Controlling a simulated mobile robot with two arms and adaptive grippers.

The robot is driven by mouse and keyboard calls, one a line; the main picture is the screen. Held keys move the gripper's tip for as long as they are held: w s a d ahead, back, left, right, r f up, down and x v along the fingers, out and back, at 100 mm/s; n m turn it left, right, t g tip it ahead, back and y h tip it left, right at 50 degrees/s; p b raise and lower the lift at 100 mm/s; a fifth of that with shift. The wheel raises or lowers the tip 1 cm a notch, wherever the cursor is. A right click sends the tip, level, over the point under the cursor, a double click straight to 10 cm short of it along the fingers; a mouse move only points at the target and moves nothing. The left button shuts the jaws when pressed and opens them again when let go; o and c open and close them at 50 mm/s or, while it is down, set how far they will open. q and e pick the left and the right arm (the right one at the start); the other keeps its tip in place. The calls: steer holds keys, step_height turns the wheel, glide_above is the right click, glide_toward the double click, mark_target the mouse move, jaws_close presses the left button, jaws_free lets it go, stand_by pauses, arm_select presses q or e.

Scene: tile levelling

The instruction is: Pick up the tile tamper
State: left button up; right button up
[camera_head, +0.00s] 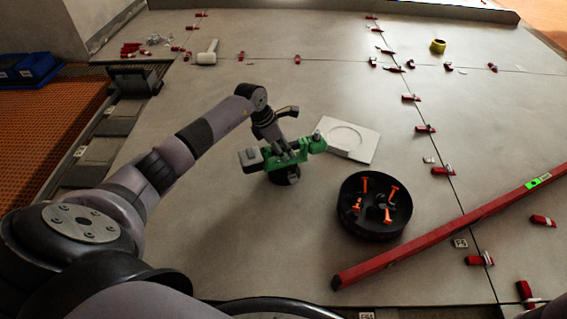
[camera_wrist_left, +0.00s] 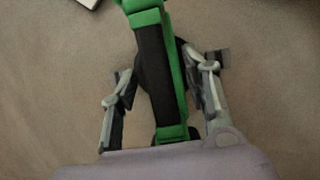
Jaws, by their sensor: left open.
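The tile tamper (camera_head: 250,158) is a green tool with a black grip and a dark round base, on the grey tiled floor near the middle of the head view. My left gripper (camera_head: 289,150) is over it and partly hides it. In the left wrist view, the tamper's green and black handle (camera_wrist_left: 158,75) runs between the two fingers of my left gripper (camera_wrist_left: 167,75). The fingers are spread, one on each side, with a visible gap to the handle. I cannot tell how high they are above it. My right gripper is not in view.
A black round tub (camera_head: 350,222) with orange-handled items stands right of the tamper. A white square plate (camera_head: 362,151) lies behind it. A long red level (camera_head: 440,230) lies at the right. Red levelling wedges (camera_head: 425,129) line the tile joints. A white mallet (camera_head: 207,56) lies farther back.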

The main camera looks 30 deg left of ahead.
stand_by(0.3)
arm_select(q)
jaws_close()
stand_by(0.4)
steer(key=shift+w, duration=0.1)
